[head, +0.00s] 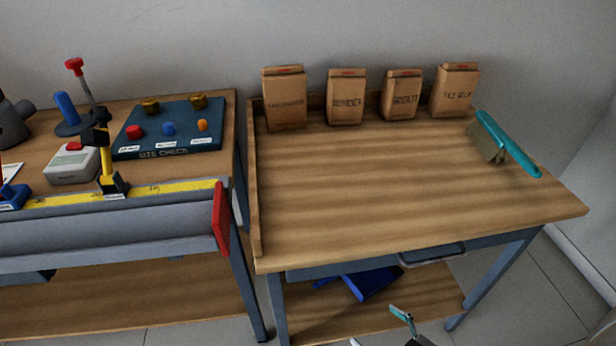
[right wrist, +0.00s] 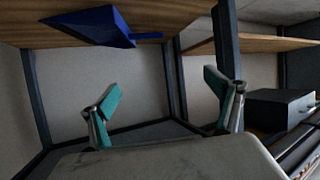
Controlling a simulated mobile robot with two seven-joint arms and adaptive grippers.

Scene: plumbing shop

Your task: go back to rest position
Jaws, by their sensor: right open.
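My right gripper (head: 405,325) shows at the bottom edge of the head view, in front of the right table's lower shelf. Only a teal finger and a grey part of it show there. In the right wrist view the right gripper (right wrist: 165,100) has its two teal-tipped fingers spread wide apart. Nothing is between them. My left gripper is in neither view.
The right table (head: 390,190) has paper bags (head: 405,95) along its back and a teal-handled brush (head: 505,145) at right; its middle is clear. A blue scoop (head: 370,283) lies on its lower shelf. A workbench (head: 110,235) with a size-check board (head: 170,142) stands left.

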